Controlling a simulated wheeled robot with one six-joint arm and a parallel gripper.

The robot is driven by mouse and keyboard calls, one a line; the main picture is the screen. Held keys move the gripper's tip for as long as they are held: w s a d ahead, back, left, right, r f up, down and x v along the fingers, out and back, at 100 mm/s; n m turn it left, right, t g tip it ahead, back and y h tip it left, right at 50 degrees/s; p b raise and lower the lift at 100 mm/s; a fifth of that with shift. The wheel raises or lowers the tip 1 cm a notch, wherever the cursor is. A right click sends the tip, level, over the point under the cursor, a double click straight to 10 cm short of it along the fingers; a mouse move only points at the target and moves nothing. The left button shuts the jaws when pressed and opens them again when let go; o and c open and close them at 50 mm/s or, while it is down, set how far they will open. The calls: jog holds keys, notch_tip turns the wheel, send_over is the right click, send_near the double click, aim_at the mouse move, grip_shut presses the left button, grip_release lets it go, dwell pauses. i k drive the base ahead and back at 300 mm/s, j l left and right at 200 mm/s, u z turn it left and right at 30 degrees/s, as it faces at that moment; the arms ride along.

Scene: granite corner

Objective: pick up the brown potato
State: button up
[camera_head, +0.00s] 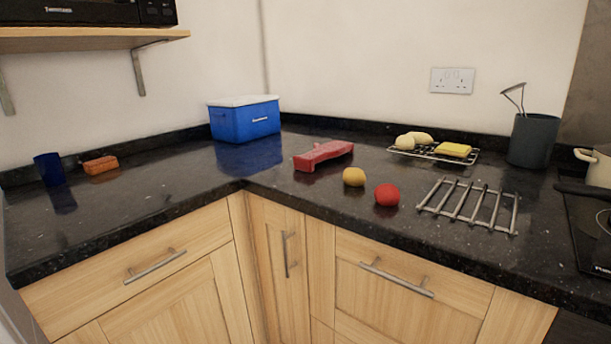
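A small, rounded yellow-brown item (354,177), which looks like the potato, lies on the black granite counter (330,204) near its front edge. A red round item (387,194) sits just to its right, a little closer to the edge. Two pale yellow rounded items (405,142) lie on a wire rack (428,154) at the back; I cannot tell whether they are potatoes too. My gripper is not in view.
A red block-like item (323,155) lies behind the yellow-brown one. A blue box (244,119) fills the corner. Left counter is mostly clear.

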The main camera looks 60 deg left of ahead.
aim_at(355, 177)
jog(key=u, duration=1.3)
jog(key=i+j+z, duration=0.1)
jog(key=i+j, duration=0.3)
jog(key=i+j+z, duration=0.15)
jog(key=i, duration=0.25)
